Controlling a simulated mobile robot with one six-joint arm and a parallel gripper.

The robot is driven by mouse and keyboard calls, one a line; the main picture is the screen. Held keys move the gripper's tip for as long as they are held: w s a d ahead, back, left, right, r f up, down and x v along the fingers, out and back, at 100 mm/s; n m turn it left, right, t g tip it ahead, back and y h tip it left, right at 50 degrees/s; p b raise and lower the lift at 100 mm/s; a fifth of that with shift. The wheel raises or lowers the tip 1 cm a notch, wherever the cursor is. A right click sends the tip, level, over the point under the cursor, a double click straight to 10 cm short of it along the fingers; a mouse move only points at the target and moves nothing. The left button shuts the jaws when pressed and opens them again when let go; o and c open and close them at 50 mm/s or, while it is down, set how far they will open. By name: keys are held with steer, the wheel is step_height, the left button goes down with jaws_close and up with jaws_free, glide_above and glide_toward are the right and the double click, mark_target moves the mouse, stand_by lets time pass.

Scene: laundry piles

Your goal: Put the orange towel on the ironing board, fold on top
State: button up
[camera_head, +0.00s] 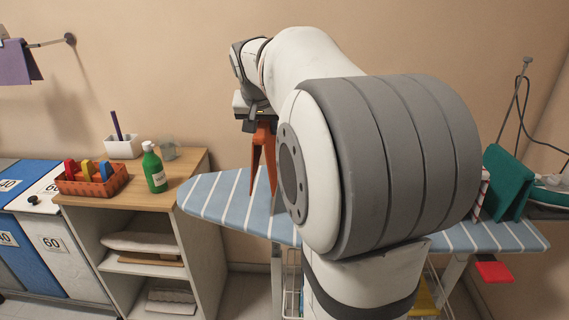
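The orange towel (262,155) hangs in the air from my gripper (258,117), left of the middle of the picture. Its two halves drop downward and part at the bottom like an inverted V, with the top at the gripper. My gripper looks shut on the towel's top, though the fingertips are small and partly hidden. The ironing board (222,200) is light blue with white stripes. The towel appears in front of or over its left part; I cannot tell if the lower ends touch it. My arm hides the middle of the board.
A teal folded cloth (507,182) stands on the board's right part, with an iron (552,190) beside it. A wooden-topped shelf (130,190) at left holds a green bottle (154,168) and an orange basket (92,183). A red piece (493,271) sits below the board's right edge.

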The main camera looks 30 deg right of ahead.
mark_target(261, 129)
step_height(261, 129, down, 8)
steer(key=b, duration=0.1)
steer(key=shift+r, duration=0.25)
steer(key=o, duration=1.1)
steer(key=shift+w, duration=0.1)
steer(key=p+v, duration=0.1)
steer(key=v, duration=1.1)
